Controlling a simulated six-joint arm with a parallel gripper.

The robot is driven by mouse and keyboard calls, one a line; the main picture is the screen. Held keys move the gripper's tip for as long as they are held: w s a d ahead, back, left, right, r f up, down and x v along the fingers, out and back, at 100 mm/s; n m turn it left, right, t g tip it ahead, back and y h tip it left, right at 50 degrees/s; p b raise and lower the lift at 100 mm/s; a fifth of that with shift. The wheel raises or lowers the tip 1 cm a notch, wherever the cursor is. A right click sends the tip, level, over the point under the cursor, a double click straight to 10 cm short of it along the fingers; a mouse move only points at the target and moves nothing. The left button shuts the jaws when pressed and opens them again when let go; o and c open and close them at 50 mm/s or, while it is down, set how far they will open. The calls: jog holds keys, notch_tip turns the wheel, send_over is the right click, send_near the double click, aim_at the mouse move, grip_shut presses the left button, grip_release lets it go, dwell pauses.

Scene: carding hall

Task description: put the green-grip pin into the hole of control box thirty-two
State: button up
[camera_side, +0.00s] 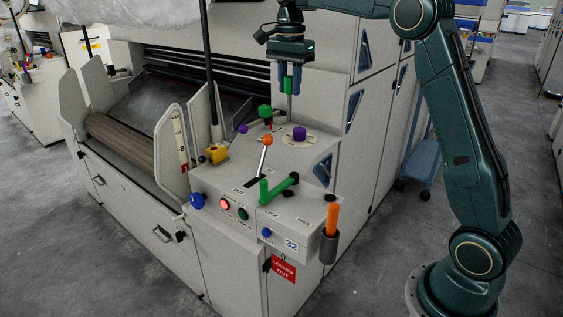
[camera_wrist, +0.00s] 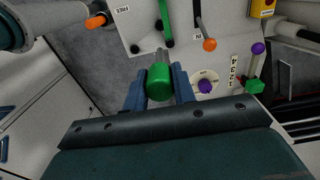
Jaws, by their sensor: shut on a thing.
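My gripper (camera_side: 290,80) is shut on the green-grip pin (camera_side: 289,88) and holds it upright above the back part of the control box. In the wrist view the green grip (camera_wrist: 160,82) sits between the two blue fingers of my gripper (camera_wrist: 160,76), with its grey shank (camera_wrist: 162,56) pointing away from the camera. Control box thirty-two (camera_side: 230,183) carries the number plate 32 (camera_side: 291,244) on its front. Its sloped top has small dark round spots beside a green lever (camera_side: 278,188); I cannot tell which is the hole. The pin is apart from the box.
An orange-knobbed lever (camera_side: 266,140), a purple knob (camera_side: 299,133), a green block (camera_side: 264,111) and a yellow switch (camera_side: 216,153) stand up from the box. An orange handle (camera_side: 333,218) sits in a holder at its right corner. A red tag (camera_side: 284,269) hangs in front.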

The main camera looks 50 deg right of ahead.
dwell(0.4)
jog(key=shift+s+d+f, duration=0.2)
jog(key=shift+d+f, duration=0.15)
jog(key=shift+f, duration=0.2)
jog(key=s+d+f, duration=0.2)
jog(key=s+f, duration=0.3)
jog(key=f, duration=0.2)
jog(key=s+d+f, duration=0.3)
jog(key=s+f, duration=0.3)
jog(key=f, duration=0.2)
jog(key=shift+d+f, duration=0.15)
jog(key=shift+f, duration=0.2)
jog(key=shift+f, duration=2.65)
jog(key=shift+f, duration=2.7)
